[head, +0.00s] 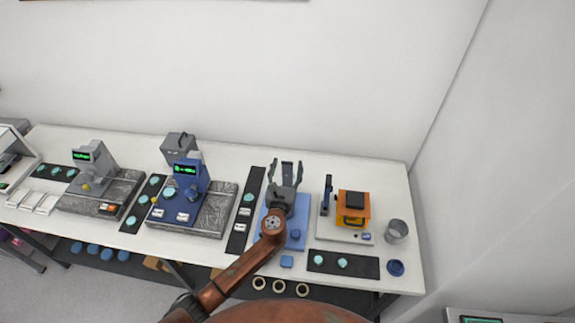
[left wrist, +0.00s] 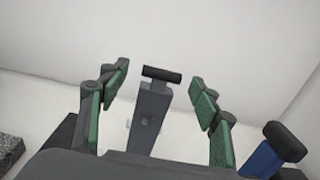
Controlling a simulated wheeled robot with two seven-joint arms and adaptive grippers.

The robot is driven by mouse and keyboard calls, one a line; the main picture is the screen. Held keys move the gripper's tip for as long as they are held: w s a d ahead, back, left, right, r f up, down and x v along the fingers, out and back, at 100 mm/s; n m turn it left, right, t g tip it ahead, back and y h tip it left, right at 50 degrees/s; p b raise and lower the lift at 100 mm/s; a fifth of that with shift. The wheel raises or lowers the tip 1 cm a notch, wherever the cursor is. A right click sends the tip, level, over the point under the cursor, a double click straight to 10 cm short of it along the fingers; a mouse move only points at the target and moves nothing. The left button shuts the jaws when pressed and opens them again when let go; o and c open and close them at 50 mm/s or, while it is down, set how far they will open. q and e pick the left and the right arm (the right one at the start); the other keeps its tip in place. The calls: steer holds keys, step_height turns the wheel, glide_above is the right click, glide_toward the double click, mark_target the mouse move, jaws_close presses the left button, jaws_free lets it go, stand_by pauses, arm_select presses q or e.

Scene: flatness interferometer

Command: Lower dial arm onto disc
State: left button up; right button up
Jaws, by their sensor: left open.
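My left gripper (head: 285,168) is open above a blue base (head: 297,232) at the right part of the bench. In the left wrist view, my left gripper (left wrist: 160,85) has its green-padded fingers apart. A grey arm (left wrist: 149,115) with a black crossbar handle (left wrist: 162,75) stands raised between them, apparently not gripped; it looks like the dial arm. The gripper and wrist hide most of this device in the head view, so I cannot see a disc under the arm. My right gripper is not in view.
A grey cup (head: 397,230) is at the right end. A black mat with teal discs (head: 343,263) lies in front. A blue gauge (head: 189,178) on a stone slab stands to the left.

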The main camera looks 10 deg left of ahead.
arm_select(q)
steer(key=shift+w, duration=0.5)
steer(key=shift+c, duration=0.3)
jaws_close()
